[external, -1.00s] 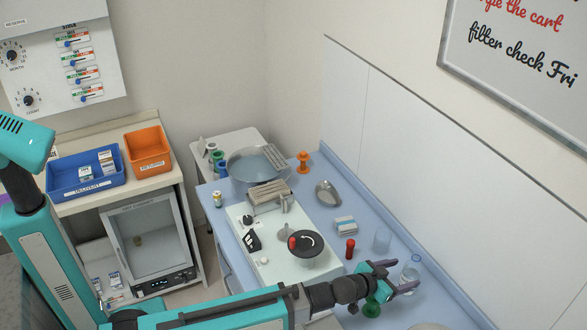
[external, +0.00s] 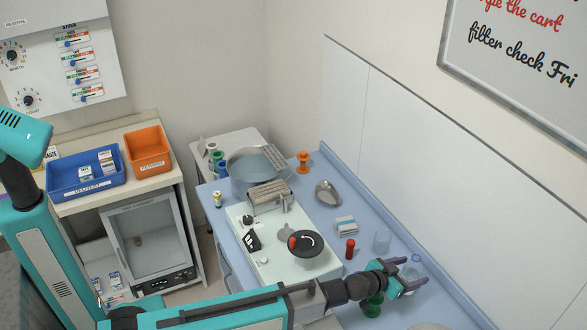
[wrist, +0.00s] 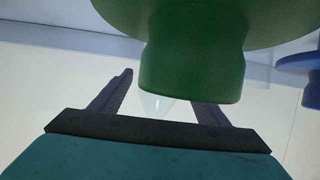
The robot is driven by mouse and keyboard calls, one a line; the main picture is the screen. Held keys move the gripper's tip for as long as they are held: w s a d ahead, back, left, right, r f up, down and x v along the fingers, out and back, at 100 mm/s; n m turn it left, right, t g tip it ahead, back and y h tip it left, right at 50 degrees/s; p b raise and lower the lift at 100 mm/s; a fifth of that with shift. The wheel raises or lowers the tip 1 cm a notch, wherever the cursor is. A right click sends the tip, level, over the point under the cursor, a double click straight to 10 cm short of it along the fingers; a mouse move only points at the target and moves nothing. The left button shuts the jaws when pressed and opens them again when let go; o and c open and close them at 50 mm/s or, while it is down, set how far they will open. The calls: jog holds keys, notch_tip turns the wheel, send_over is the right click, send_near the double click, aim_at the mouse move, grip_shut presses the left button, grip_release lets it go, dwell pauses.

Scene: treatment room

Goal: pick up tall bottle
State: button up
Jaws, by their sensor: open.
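A clear bottle (external: 411,273), which looks like the tall bottle, stands on the blue counter at the right. My gripper (external: 418,270) is open there, its two purple-grey fingers reaching to either side of the bottle. Whether they touch it cannot be told. In the wrist view, a pale, see-through tip (wrist: 155,106) shows between the fingers, perhaps part of the bottle. A large green spool-shaped thing (wrist: 195,60) hangs across the top of that view and hides part of the right finger.
The green spool (external: 372,305) stands close under my wrist. A clear cup (external: 382,241) and a red-capped item (external: 350,248) stand just behind the gripper. A machine with a black round top (external: 314,243) is to the left. The wall runs along the right.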

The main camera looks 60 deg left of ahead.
jog(key=shift+w+f, duration=0.15)
jog(key=shift+w, duration=0.2)
jog(key=shift+c, duration=0.5)
jog(key=c, duration=1.2)
jog(key=shift+r, duration=0.35)
notch_tip(320, 180, up, 9)
jog(key=b, duration=0.2)
dwell(0.4)
jog(key=shift+r, duration=0.15)
dwell(0.7)
